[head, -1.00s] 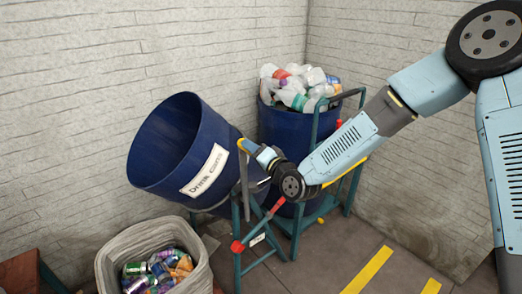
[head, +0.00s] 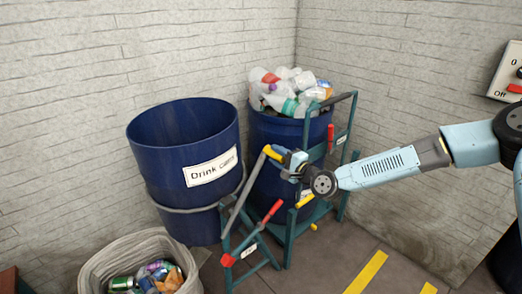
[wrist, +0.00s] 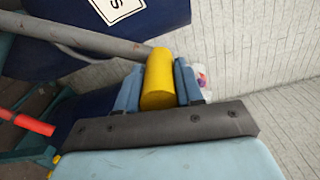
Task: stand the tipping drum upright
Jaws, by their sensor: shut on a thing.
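The blue drum (head: 165,165) labelled "Drink cans" sits in a grey ring on the green tipping frame (head: 225,235). It stands close to upright, its open mouth up; I cannot tell whether a slight lean is left. A grey lever (head: 241,190) with a yellow grip (head: 270,152) rises from the frame. My gripper (head: 283,157) is shut on the yellow grip. In the wrist view the yellow grip (wrist: 158,80) lies between my two blue fingers, with the grey lever (wrist: 95,40) behind it. The drum's lower part is partly hidden by the frame.
A pale bin (head: 100,270) with several cans stands at the front left. A second blue drum (head: 270,190) full of plastic bottles stands behind my gripper. Red-ended handles (head: 272,212) stick out at the frame.

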